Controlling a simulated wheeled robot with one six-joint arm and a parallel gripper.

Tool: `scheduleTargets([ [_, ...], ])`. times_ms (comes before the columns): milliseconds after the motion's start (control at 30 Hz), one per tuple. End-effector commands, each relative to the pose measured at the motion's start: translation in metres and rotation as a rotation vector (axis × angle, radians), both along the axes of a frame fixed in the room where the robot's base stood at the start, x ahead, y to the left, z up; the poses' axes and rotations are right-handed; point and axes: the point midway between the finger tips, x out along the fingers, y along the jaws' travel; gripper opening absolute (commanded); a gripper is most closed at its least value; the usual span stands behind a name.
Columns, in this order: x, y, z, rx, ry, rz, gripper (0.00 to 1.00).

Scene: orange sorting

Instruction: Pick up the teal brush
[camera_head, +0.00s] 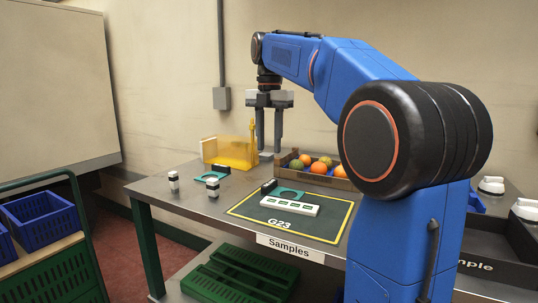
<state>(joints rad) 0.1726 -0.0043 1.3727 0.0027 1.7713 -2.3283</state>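Two flat teal pieces lie on the grey table; I cannot tell for sure which is the teal brush. One teal piece (202,177) lies on the bare metal at the left, with a dark upright block beside it. The other teal piece (290,193) lies on the dark mat, behind a white slotted holder (290,205) and next to a small black block (269,187). My gripper (268,149) points down above the back of the table. Its two fingers are apart with nothing seen between them. It is behind both teal pieces.
A yellow see-through bin (229,154) and a wooden crate (286,160) of oranges stand near my gripper. Two small black-and-white items (173,181) stand at the left. The mat (330,220) is marked G23. Blue crates (42,221) are at far left.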

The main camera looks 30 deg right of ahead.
Motion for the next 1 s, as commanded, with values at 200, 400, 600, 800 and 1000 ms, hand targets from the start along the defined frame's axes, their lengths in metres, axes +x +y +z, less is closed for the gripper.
scheduleTargets([
  [200, 0.015, -0.001, -0.001, -0.055, 0.007, -0.016, 0.34],
  [400, 0.077, 0.001, -0.029, -0.299, -0.008, -0.079, 0.34],
  [600, 0.155, 0.024, -0.046, -0.587, -0.119, -0.115, 0.34],
  [800, 0.234, 0.081, -0.051, -0.832, -0.320, -0.098, 0.34],
  [1000, 0.294, 0.159, -0.048, -0.994, -0.552, -0.043, 0.34],
])
